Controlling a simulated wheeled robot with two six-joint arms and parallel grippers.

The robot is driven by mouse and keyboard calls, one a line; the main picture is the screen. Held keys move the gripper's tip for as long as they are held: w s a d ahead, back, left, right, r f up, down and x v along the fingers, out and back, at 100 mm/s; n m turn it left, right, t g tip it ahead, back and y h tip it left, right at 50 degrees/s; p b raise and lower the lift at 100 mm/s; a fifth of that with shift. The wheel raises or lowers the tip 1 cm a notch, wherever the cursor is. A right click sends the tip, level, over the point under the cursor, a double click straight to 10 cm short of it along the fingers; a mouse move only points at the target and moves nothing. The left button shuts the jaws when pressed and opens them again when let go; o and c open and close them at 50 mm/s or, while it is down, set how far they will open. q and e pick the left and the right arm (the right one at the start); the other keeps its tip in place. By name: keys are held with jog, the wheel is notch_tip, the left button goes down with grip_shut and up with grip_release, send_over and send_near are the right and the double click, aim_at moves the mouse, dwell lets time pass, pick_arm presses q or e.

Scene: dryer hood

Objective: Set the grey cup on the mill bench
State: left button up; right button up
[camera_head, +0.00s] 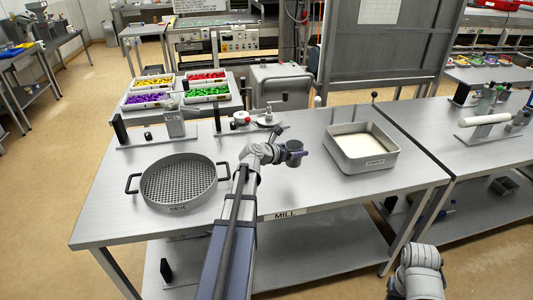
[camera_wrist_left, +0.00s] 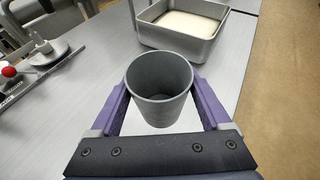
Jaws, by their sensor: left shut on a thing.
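The grey cup (camera_head: 294,153) is upright and empty, held over the middle of the mill bench (camera_head: 268,193). My left gripper (camera_head: 298,154) is shut on the cup, with a purple finger on each side of it. In the left wrist view the cup (camera_wrist_left: 159,90) sits between the purple fingers (camera_wrist_left: 160,102), its open mouth facing up. I cannot tell whether its base touches the bench top or hangs just above it. My right gripper is not seen; a grey part of my right arm shows at the bottom right of the head view.
A sieve (camera_head: 178,207) with two handles lies at the bench's left. A metal tray (camera_head: 361,164) of pale powder stands to the cup's right. A clamp stand (camera_head: 173,115), a red-knobbed device (camera_head: 240,118) and bins of coloured pieces (camera_head: 206,76) are behind. Bench space around the cup is clear.

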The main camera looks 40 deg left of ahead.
aim_at(293, 164)
pick_arm(q)
jog(key=shift+s, duration=0.1)
notch_tip(293, 164, down, 6)
jog(key=b, duration=0.6)
jog(key=shift+f, duration=0.15)
jog(key=shift+f, duration=0.1)
notch_tip(293, 164, down, 4)
jog(key=b, duration=0.4)
jog(key=shift+r, duration=0.25)
jog(key=shift+f, duration=0.2)
jog(key=o, duration=1.2)
jog(key=shift+r, duration=0.1)
